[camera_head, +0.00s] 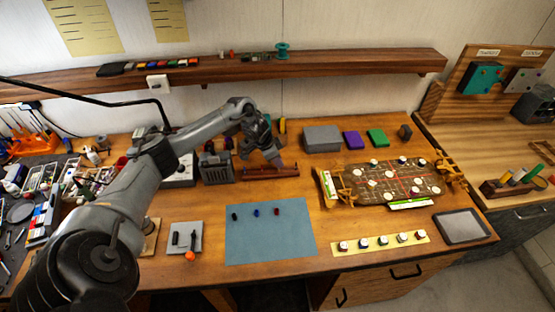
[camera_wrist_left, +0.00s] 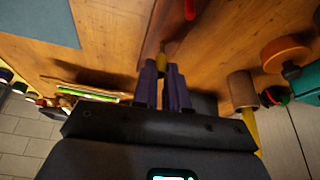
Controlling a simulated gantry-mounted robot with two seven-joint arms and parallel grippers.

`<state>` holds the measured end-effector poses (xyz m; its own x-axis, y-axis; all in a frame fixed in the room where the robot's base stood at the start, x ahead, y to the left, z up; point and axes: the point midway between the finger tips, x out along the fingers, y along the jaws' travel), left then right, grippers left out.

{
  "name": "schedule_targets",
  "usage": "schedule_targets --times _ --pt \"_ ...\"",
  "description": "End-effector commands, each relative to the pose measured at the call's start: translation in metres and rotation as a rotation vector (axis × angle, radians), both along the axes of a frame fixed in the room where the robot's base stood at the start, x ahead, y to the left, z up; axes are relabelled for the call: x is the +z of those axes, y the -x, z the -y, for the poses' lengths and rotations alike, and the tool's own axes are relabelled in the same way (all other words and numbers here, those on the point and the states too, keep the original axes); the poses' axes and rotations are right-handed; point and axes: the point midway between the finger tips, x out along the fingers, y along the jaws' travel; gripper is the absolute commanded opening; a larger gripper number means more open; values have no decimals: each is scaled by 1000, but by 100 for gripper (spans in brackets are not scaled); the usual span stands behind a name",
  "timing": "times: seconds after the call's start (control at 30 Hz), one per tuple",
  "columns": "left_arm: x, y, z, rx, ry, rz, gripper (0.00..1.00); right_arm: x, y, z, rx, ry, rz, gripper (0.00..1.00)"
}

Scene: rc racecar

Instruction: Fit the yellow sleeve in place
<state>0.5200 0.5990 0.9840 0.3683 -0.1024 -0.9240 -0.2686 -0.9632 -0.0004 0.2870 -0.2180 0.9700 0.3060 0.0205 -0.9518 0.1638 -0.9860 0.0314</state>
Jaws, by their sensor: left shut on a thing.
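My left gripper (camera_head: 277,163) is over the back middle of the bench, pointing down at a low dark-red wooden rack (camera_head: 270,173). In the left wrist view, my left gripper (camera_wrist_left: 163,72) is shut on the yellow sleeve (camera_wrist_left: 162,61). Only part of the sleeve shows between the dark fingers, close to a wooden strip. I cannot tell if the sleeve touches the strip or is seated on anything. In the head view I cannot make out the sleeve. My right gripper is not in view.
A blue-grey mat (camera_head: 268,246) in front holds a black piece (camera_head: 234,216), a blue piece (camera_head: 256,212) and a red piece (camera_head: 277,210). A grey speaker-like box (camera_head: 216,168) stands left of the rack.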

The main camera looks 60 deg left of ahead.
Motion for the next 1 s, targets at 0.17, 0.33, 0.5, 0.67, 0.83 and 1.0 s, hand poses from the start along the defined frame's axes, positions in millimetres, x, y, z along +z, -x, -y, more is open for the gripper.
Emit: schedule_targets --times 0.17,0.33,0.5,0.67,0.83,1.0 --pt "-6 0 0 0 1 -1 0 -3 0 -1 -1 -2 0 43" --pt "-11 0 0 0 1 -1 0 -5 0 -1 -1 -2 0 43" --pt "-16 0 0 0 0 0 0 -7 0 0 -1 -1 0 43" --pt "-21 0 0 1 0 0 0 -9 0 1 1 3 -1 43" --pt "-23 0 0 1 0 0 0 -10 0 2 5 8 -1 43" --pt "-23 0 0 0 0 0 0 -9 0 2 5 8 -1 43"
